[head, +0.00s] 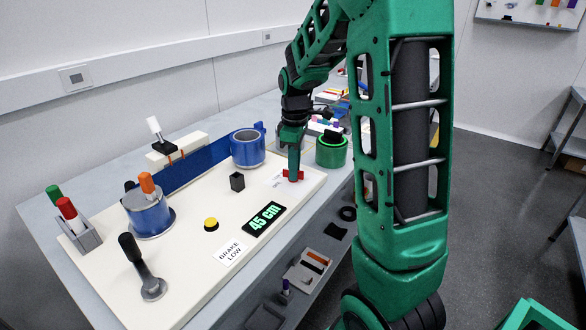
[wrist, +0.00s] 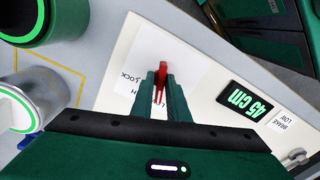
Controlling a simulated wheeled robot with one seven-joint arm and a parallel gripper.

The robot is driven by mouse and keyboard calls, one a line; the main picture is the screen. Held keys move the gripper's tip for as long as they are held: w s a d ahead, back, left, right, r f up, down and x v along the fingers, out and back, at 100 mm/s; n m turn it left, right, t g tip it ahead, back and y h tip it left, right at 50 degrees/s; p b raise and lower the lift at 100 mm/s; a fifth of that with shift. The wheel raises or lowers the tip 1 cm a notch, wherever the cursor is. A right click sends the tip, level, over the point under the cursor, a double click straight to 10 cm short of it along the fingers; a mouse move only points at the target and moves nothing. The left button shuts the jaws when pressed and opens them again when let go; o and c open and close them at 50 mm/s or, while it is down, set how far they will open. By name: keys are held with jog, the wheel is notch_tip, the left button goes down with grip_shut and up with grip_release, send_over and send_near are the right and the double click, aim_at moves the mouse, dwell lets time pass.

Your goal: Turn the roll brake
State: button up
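A red handle (head: 292,175) stands on the cream board near its right edge. In the wrist view the red handle (wrist: 163,68) lies between my fingertips, beside a white label that reads partly "LOCK". My gripper (head: 293,168) points down at it. In the wrist view my gripper (wrist: 161,82) has its two fingers close together with the red between them, so it looks shut on the handle. The fingers hide the handle's lower part and some of the label. I cannot tell for sure that this handle is the roll brake.
A black-topped lever (head: 140,266) stands at the board's front left, near a "BRAKE LOW" card (head: 230,252) and a "45 cm" display (head: 264,218). Blue rolls (head: 247,150) and a yellow button (head: 211,224) share the board. A green cylinder (head: 331,154) stands just right of my gripper.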

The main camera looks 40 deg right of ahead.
grip_shut()
jog(key=shift+r+m, duration=0.1)
jog(key=shift+m, duration=0.2)
jog(key=shift+d+m, duration=0.1)
jog(key=shift+m, duration=0.2)
jog(key=m, duration=0.9)
jog(key=shift+a, duration=0.2)
jog(key=m, duration=0.5)
jog(key=shift+w+a+m, duration=0.15)
jog(key=shift+a+m, duration=0.05)
jog(key=shift+m, duration=0.1)
jog(key=o, duration=0.5)
grip_release()
jog(key=shift+a, duration=0.1)
